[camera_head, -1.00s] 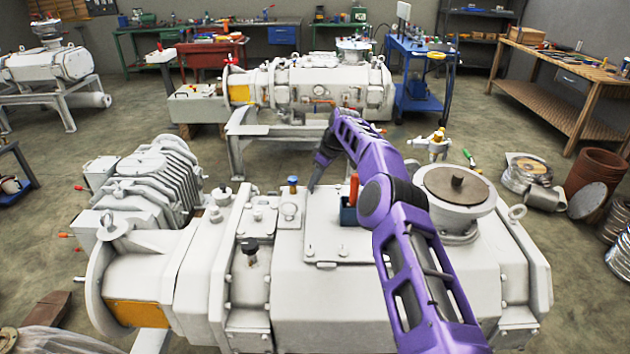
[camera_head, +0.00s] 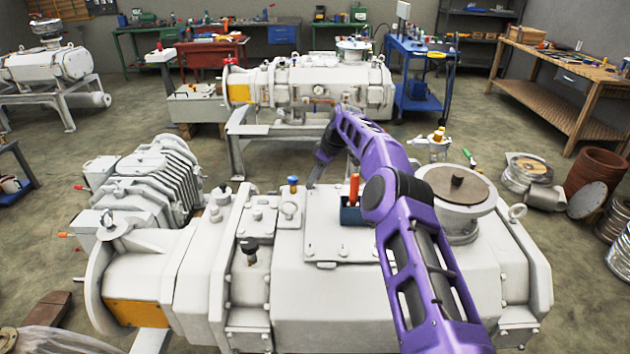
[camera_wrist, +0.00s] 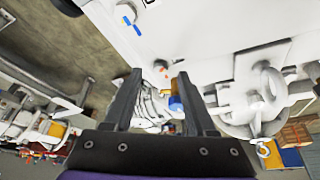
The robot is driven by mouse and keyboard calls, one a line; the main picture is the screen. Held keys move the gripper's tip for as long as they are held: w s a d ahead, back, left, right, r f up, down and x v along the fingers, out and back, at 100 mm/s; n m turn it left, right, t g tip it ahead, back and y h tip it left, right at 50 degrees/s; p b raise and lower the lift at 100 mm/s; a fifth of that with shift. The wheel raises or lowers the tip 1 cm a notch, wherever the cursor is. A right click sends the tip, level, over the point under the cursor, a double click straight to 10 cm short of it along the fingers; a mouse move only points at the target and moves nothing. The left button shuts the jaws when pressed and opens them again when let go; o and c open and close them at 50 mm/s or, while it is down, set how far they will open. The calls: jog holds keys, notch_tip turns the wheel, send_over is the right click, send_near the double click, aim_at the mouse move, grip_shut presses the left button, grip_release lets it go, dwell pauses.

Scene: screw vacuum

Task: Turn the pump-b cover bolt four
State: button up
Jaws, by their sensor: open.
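A large white pump (camera_head: 350,295) fills the foreground of the head view. A flat cover plate (camera_head: 325,232) lies on its top, with small bolts (camera_head: 311,250) along its edge; I cannot tell which is bolt four. My gripper (camera_head: 312,185) points down near the plate's far left edge, small and partly hidden by the arm. In the wrist view my gripper (camera_wrist: 158,75) has its two fingers apart with nothing held. White pump surface (camera_wrist: 210,30) lies beyond the fingertips. A blue-capped fitting (camera_head: 293,184) stands left of the gripper.
A blue box (camera_head: 352,214) with a red-handled tool (camera_head: 354,188) stands on the plate. A round flange (camera_head: 456,185) rises to its right and a black knob (camera_head: 250,247) to its left. Another white pump (camera_head: 310,85) stands behind.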

jog(key=v, duration=1.6)
jog(key=shift+d, duration=0.15)
jog(key=shift+r, duration=0.15)
jog(key=shift+c, duration=0.2)
